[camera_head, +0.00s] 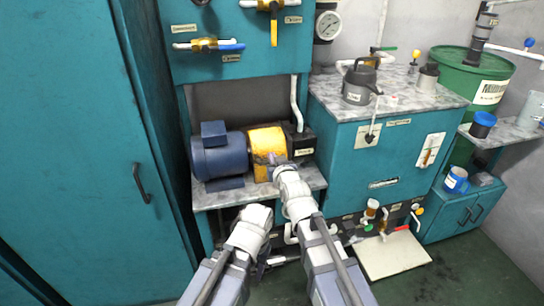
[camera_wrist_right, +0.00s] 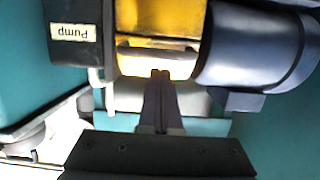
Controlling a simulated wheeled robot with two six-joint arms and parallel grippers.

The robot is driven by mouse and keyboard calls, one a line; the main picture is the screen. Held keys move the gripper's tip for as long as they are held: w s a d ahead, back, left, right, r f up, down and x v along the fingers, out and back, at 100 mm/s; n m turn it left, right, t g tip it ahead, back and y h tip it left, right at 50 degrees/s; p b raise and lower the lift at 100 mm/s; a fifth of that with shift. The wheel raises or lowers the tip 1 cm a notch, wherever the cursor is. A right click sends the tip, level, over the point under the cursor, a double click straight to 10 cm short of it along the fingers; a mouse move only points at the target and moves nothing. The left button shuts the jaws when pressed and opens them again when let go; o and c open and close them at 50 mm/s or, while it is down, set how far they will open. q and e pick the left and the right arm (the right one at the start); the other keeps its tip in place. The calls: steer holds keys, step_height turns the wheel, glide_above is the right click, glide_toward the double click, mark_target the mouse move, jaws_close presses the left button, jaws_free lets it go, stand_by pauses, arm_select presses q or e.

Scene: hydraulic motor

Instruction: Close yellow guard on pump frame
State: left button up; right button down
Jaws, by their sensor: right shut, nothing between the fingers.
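The yellow guard (camera_head: 266,139) sits between the blue motor (camera_head: 218,155) and the dark pump block (camera_head: 299,142) on the frame's shelf. It arches over the space between them; I cannot tell whether it is fully seated. In the right wrist view the guard (camera_wrist_right: 160,18) has a dark bar handle (camera_wrist_right: 155,49) across its front. My right gripper (camera_head: 270,161) is in front of the guard. Its fingers (camera_wrist_right: 161,73) are shut and empty, with tips at the guard's lower front edge; contact is unclear. My left arm is bent lower down, and its gripper fingers are hidden.
The block labelled "Pump" (camera_wrist_right: 75,30) and the motor (camera_wrist_right: 255,48) flank the guard closely. A teal cabinet (camera_head: 90,130) stands at left. A teal counter (camera_head: 360,150) stands at right. Valves and a pale board (camera_head: 392,255) are low at right.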

arm_select(q)
steer(key=shift+f+b, duration=0.7)
steer(key=shift+f, duration=0.35)
arm_select(e)
steer(key=shift+s+f, duration=0.2)
steer(key=shift+f, duration=0.35)
steer(key=shift+s+f, duration=0.15)
steer(key=shift+f, duration=0.35)
